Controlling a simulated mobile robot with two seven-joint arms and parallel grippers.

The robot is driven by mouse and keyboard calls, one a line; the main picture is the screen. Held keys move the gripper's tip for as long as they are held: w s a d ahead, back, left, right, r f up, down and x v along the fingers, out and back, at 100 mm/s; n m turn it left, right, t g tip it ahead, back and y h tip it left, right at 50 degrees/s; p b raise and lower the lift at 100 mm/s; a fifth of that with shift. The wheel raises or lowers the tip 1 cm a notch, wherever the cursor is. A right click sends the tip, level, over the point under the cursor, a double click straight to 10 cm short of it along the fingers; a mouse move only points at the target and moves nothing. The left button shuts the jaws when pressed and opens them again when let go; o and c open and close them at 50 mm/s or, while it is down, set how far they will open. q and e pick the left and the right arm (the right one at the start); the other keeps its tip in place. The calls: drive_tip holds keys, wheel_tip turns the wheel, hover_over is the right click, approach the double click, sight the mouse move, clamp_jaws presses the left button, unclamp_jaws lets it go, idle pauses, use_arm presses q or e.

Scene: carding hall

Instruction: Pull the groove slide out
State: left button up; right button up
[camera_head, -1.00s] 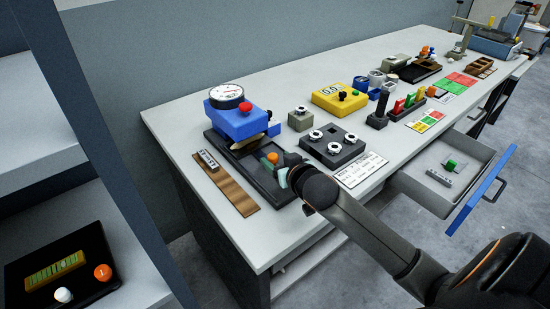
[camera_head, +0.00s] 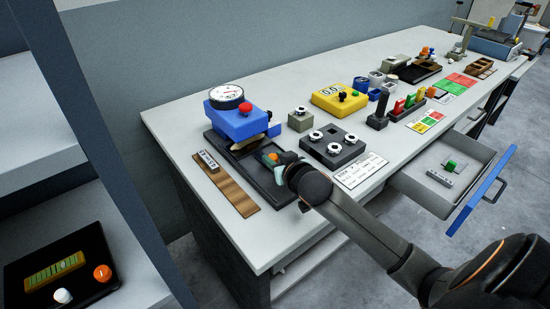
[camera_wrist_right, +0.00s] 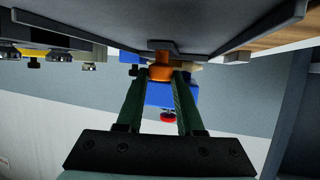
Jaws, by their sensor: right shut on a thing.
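The blue device (camera_head: 234,125) with a round dial and red button stands at the back of a long dark tray (camera_head: 262,183). A pale slide piece (camera_head: 245,143) shows at its front, partly under the blue body. An orange knob (camera_head: 271,156) is in front of it; I cannot tell how it joins the slide. My right gripper (camera_head: 278,163) is shut on this knob. In the right wrist view, the green fingers (camera_wrist_right: 160,85) stand either side of the orange knob (camera_wrist_right: 160,71), with the blue body behind. My left gripper is not in view.
A brown strip with a label block (camera_head: 227,185) lies left of the tray. A dark box with white knobs (camera_head: 333,147) and a printed card (camera_head: 361,170) are to the right. A drawer (camera_head: 420,197) stands open at the table's front.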

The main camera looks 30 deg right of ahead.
clamp_jaws()
idle(0.8)
